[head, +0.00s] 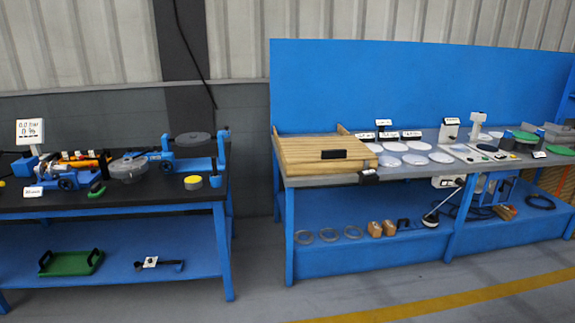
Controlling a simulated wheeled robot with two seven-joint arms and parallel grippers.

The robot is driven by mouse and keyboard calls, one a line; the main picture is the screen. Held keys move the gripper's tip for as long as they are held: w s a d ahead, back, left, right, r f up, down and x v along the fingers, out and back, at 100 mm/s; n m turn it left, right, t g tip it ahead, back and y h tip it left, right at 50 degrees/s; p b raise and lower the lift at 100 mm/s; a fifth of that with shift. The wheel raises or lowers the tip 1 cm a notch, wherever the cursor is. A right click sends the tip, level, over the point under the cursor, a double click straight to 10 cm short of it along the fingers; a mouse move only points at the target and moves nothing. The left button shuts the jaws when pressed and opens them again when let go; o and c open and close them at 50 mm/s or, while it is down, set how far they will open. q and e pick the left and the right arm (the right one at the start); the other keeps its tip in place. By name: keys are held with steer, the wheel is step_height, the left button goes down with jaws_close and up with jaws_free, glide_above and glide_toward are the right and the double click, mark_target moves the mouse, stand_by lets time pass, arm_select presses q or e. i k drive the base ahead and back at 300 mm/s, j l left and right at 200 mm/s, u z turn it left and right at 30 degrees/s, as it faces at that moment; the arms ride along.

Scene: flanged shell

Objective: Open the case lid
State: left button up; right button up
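The case (325,153) is a light wooden box with a slatted top, at the left end of the right-hand blue bench. Its lid (310,143) looks shut, lying flat across the top. The inside of the case is hidden. Neither of my grippers is in view.
The right bench holds white discs (416,159), small signs and instruments right of the case. A black block (369,177) is at its front edge. The left bench (120,197) carries blue tools. A floor gap separates the benches.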

mark_target(325, 144)
steer(key=i+l+z, duration=0.15)
steer(key=i, duration=0.5)
steer(key=i+l+z, duration=0.1)
steer(key=i, duration=0.55)
steer(key=i+l+u, duration=0.25)
steer(key=i, duration=0.3)
steer(key=i+l+u, duration=0.2)
steer(key=i, duration=0.4)
steer(key=i+l+u, duration=0.25)
steer(key=i, duration=0.3)
steer(key=i+l+u, duration=0.2)
steer(key=i+l, duration=0.25)
